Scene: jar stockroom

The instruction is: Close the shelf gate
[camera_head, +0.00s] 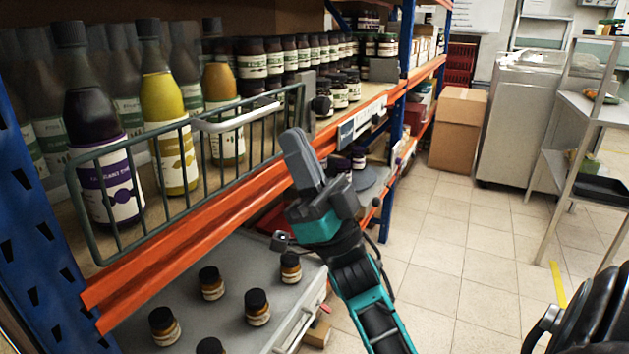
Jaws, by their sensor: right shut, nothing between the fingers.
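The shelf gate (262,138) is a dark green wire panel with a light grey handle bar (238,116) near its top. It stands upright along the shelf's front edge, before the tall bottles. My left gripper is not in view.
Tall bottles (168,120) and rows of dark jars (262,60) fill the shelf. Below, a grey surface (225,262) holds several small jars. A cardboard box (458,128) and steel cabinet stand behind. The tiled floor (440,245) is largely clear.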

